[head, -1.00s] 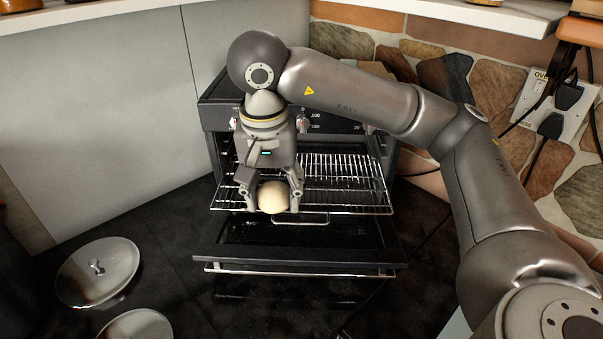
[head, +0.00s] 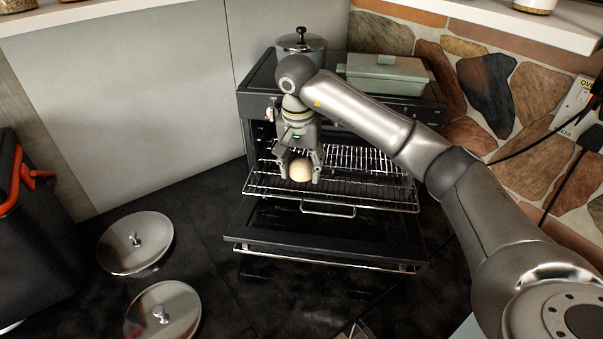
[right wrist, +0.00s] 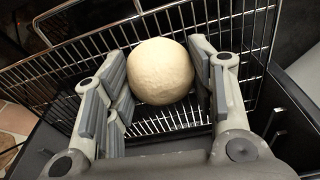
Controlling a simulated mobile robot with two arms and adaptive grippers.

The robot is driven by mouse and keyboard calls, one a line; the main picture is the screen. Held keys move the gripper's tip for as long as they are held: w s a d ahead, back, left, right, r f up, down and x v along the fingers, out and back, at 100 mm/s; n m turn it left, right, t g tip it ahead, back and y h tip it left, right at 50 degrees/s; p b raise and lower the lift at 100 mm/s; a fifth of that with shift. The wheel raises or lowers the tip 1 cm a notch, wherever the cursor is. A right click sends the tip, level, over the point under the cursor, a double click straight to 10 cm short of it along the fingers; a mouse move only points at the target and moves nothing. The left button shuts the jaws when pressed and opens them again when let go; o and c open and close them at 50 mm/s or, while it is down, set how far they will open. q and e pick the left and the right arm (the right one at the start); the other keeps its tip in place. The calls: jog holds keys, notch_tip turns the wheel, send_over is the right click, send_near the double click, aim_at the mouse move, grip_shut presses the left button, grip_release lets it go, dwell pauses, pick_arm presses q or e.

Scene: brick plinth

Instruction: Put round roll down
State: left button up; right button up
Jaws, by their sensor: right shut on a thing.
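The round roll (head: 300,170) is a pale, smooth ball of bread. My right gripper (head: 299,179) is shut on it, with one finger at each side, pointing down. The roll is over the left part of the wire rack (head: 375,190), which is pulled partly out of the small black oven (head: 257,105). In the right wrist view, the roll (right wrist: 160,72) sits between the finger pads with the rack wires (right wrist: 235,35) behind it. I cannot tell whether its underside touches the rack. My left gripper is not in view.
The oven door (head: 320,240) hangs open below the rack. A pot (head: 302,45) and a pale green lidded dish (head: 385,75) stand on the oven. Two round lids (head: 135,240) (head: 162,310) lie on the dark counter at left. The rack's right side is empty.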

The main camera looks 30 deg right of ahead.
aim_at(301, 177)
jog(key=f, duration=0.1)
jog(key=p, duration=0.1)
jog(key=f+p, duration=0.1)
jog(key=shift+w+d+f, duration=0.1)
jog(key=shift+w+f, duration=0.15)
jog(key=shift+f, duration=0.65)
jog(key=shift+f, duration=0.2)
jog(key=o, duration=0.8)
jog(key=shift+c, duration=0.2)
jog(key=shift+r, duration=0.1)
